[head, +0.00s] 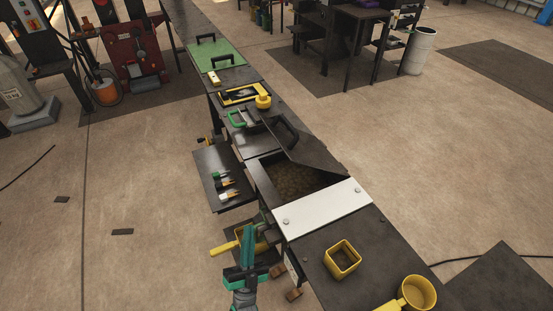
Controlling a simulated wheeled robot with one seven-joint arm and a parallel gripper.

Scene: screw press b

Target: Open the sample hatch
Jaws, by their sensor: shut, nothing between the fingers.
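A dark hatch lid (318,154) with a black handle (286,132) is on top of the long dark trough. It stands raised and tilted, and the opening (298,181) in front of it shows brown grainy material. A green lid (215,55) with two black handles lies flat farther along the trough. No label shows which one is the sample hatch. My teal gripper (249,234) is shut and empty. It is at the near left side of the trough, below the opening and apart from both lids.
A white plate (322,207) crosses the trough in front of the opening. A yellow handle (224,248) is just left of my gripper. A yellow square cup (342,259) and a yellow round cup (417,292) stand at the near end. A side shelf (217,170) holds brushes.

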